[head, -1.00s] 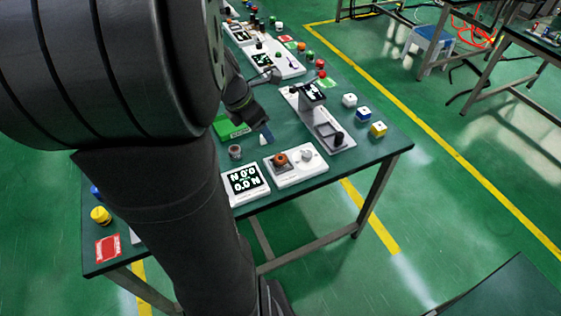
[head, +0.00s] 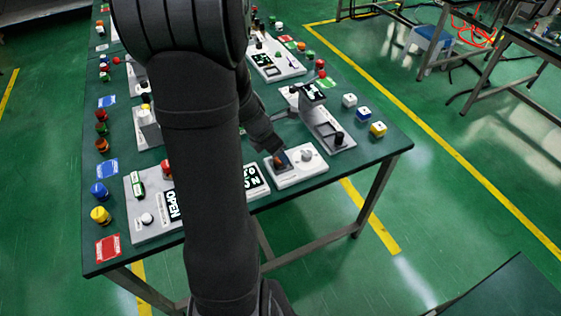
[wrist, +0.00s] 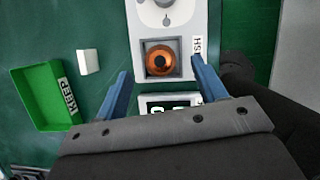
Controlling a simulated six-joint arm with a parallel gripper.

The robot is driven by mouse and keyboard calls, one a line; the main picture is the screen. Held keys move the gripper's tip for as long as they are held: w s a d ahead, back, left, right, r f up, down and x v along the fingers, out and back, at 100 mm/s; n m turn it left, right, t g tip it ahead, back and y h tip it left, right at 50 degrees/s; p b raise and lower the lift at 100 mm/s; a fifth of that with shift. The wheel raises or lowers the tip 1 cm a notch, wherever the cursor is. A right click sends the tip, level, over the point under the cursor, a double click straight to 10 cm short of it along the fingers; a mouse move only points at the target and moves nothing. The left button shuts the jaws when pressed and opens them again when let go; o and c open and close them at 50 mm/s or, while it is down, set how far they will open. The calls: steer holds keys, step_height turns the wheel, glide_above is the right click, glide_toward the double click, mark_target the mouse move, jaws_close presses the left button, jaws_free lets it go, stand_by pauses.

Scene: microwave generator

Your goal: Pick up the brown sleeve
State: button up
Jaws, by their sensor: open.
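The brown sleeve (wrist: 151,62) is an orange-brown ring with a dark centre. It sits in a grey square seat on a white fixture (wrist: 172,35). In the head view the sleeve (head: 278,163) is mostly hidden by my gripper (head: 281,155), which is at the left part of the fixture (head: 307,174). In the wrist view my gripper (wrist: 160,66) is open, with one blue finger to each side of the sleeve and nothing held. The sleeve appears between the fingertips; I cannot tell the height left above it.
A green tray marked KEEP (wrist: 42,98) and a small white block (wrist: 88,62) lie to the left in the wrist view. Small cubes (head: 363,113) stand right.

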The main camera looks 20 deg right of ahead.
mark_target(280, 162)
steer(key=shift+x, duration=2)
steer(key=shift+a, duration=0.1)
steer(key=c, duration=1.1)
steer(key=shift+r, duration=0.1)
